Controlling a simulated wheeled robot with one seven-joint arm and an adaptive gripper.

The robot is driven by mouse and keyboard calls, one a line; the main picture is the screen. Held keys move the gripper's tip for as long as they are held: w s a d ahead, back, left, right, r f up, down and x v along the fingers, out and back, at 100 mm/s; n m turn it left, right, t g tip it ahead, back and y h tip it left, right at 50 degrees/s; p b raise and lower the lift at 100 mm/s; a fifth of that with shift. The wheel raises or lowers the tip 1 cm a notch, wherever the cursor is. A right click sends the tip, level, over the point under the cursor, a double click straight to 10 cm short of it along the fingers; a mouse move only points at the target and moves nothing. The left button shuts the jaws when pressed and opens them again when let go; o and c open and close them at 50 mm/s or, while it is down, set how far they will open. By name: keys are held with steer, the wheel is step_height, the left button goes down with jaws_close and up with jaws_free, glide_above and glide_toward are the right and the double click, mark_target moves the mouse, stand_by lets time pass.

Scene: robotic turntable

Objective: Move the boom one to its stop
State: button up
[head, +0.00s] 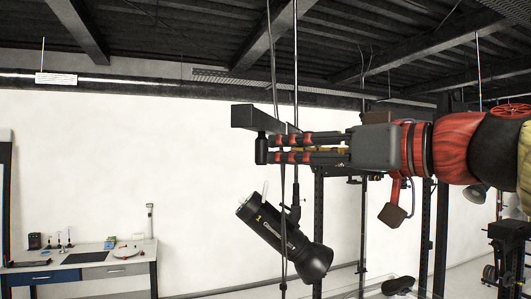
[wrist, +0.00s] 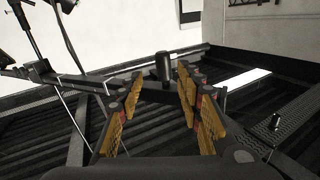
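A dark boom (head: 285,125) hangs high in the middle of the head view, with a short black cylindrical handle (head: 261,150) under its left end. A black studio lamp (head: 282,240) marked with a yellow 1 hangs tilted below it. My gripper (head: 276,148) reaches in from the right, its fingertips just short of the handle. In the wrist view my gripper (wrist: 160,82) is open, with orange pads on both sides, and the handle (wrist: 163,67) shows in the gap at the tips. I see no contact. The boom's far part is hidden behind my gripper.
Thin vertical poles (head: 295,60) and a cable run close to the lamp and boom. Dark uprights (head: 425,235) and a red bracket with a block (head: 393,214) stand under my arm. A workbench (head: 100,270) is at the lower left. The space left of the handle is clear.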

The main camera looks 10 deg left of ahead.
mark_target(267, 150)
steer(key=shift+n, duration=0.7)
steer(key=p+x, duration=0.3)
steer(key=x, duration=0.4)
steer(key=shift+s+a+r, duration=0.15)
steer(key=shift+s, duration=0.15)
steer(key=c, duration=0.4)
jaws_close()
